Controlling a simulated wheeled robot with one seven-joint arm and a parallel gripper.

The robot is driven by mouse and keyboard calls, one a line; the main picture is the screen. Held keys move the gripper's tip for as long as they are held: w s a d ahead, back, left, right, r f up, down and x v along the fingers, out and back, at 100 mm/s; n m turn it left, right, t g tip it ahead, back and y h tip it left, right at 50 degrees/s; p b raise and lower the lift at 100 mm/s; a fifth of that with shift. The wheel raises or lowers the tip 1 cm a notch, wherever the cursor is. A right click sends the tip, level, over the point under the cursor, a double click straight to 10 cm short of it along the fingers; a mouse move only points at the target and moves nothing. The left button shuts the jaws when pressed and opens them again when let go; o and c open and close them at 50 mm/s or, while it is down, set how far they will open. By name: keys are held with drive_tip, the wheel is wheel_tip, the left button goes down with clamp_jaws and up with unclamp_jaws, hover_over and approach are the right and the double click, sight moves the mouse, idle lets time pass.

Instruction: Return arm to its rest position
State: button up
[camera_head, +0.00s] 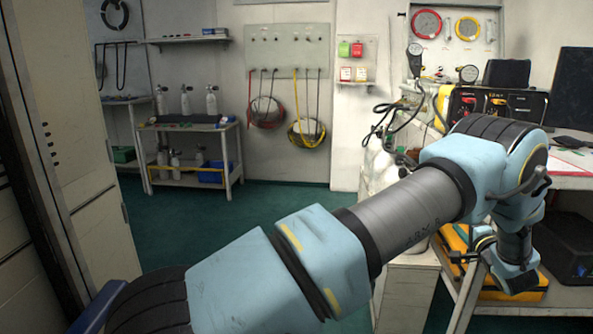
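My blue and grey arm reaches from the bottom left across the front of the view to the right. Its elbow is raised near the right-hand bench, and the last links hang down from it. My gripper (463,257) seems to be the small dark part at the left of the lowest blue link, in front of the bench's lower shelf. It is small and partly lost against the orange case behind it, so I cannot tell whether its fingers are open or shut. I see nothing clearly held in it.
A bench (570,181) with a diver air panel (490,105) stands close on the right. An orange case (455,240) and a black box (568,246) sit below it. A tall cabinet (75,130) is close on the left. The green floor (270,205) between is clear.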

drive_tip(key=w+a+r+n+g+h, duration=0.25)
drive_tip(key=w+a+r, duration=0.25)
drive_tip(key=w+a, duration=0.35)
drive_tip(key=a+r+n+g, duration=0.25)
drive_tip(key=a+g, duration=0.25)
drive_tip(key=a, duration=0.9)
drive_tip(key=s+a+n+g+y, duration=0.3)
drive_tip(key=s+a+n+g, duration=0.65)
drive_tip(key=s+a, duration=1.95)
wheel_tip(320, 180, up, 15)
drive_tip(key=w+p, duration=0.2)
drive_tip(key=p, duration=1.4)
drive_tip(key=shift+a+t+p, duration=0.3)
drive_tip(key=shift+p, duration=0.05)
